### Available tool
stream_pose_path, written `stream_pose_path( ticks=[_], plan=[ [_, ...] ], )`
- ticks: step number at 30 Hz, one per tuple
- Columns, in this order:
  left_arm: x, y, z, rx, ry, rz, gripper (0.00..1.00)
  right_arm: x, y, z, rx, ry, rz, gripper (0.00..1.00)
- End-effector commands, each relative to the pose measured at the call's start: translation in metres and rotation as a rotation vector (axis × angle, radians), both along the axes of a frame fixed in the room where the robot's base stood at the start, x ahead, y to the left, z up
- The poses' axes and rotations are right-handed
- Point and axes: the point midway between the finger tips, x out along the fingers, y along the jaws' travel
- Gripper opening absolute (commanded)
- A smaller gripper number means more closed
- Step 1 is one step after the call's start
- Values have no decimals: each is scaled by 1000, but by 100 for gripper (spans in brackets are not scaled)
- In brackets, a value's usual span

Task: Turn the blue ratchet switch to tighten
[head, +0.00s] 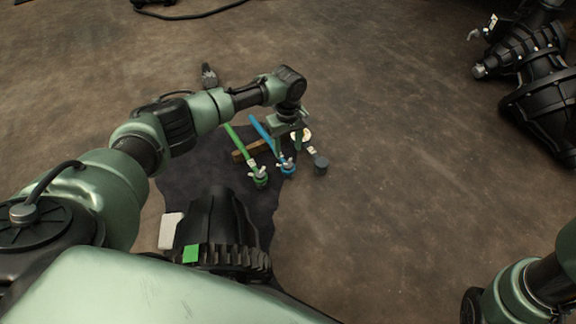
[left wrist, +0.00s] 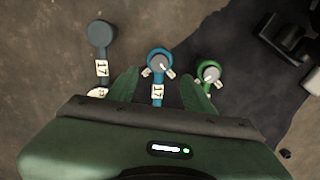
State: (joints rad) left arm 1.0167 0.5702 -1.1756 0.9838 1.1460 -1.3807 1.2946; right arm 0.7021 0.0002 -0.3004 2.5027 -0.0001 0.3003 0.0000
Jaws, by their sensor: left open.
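The blue ratchet (head: 287,168) lies on a dark cloth on the floor. Its blue round head with a grey centre switch and two small tags shows in the left wrist view (left wrist: 160,62). My left gripper (head: 290,141) is above the blue ratchet, open and empty. In the left wrist view its green fingers (left wrist: 159,90) stand on either side of the ratchet's handle, just short of the head. I cannot tell how high they are. My right gripper is not in view; only part of that arm shows.
A green ratchet (head: 260,178) lies close to the left of the blue one, and a grey-headed wrench (head: 320,162) lies to its right. A brown wooden piece (head: 249,149) is behind them. Black machinery (head: 540,85) stands at far right. The floor between is clear.

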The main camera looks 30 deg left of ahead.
Motion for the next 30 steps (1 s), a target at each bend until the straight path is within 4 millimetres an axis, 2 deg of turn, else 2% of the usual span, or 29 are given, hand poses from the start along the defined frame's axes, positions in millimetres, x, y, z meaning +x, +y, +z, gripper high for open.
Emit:
stream_pose_path(
  ticks=[1,3,10,15,24,25,26,30],
  plan=[
    [0,0,-14,1,1,-1,52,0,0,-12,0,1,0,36],
    [0,0,-26,1,-1,-1,52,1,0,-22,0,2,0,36],
    [0,-1,-57,0,-2,-3,52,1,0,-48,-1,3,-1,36],
    [1,-1,-67,0,-2,-3,52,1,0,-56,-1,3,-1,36],
    [1,-1,-67,-1,-3,-4,52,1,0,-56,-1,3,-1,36],
    [1,-1,-67,-1,-3,-4,49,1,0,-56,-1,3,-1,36],
    [0,-1,-67,0,-2,-4,40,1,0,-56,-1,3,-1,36],
    [0,-1,-67,0,-2,-4,2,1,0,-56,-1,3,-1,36]
  ],
)
